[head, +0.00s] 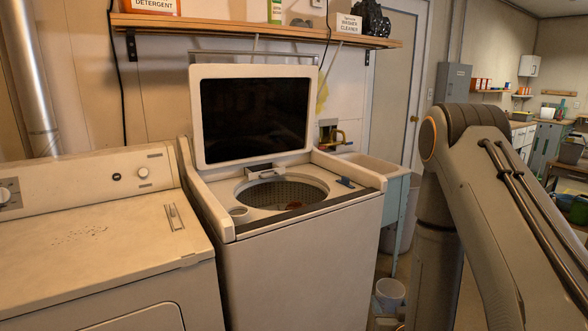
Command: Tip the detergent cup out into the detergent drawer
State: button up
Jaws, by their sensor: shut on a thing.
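A top-loading washer (300,250) stands in the middle of the head view with its lid (197,120) raised. My arm fills the right side of the view, but my gripper is outside the picture. No cup in its hold can be seen.
A second white machine (90,240) stands close on the left. A shelf (260,30) with detergent boxes hangs above the raised lid. A utility sink (372,170) and a bucket (390,293) are to the right.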

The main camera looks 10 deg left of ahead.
aim_at(277, 170)
jog(key=z, duration=1.2)
jog(key=i, duration=1.35)
jog(key=u, duration=1.95)
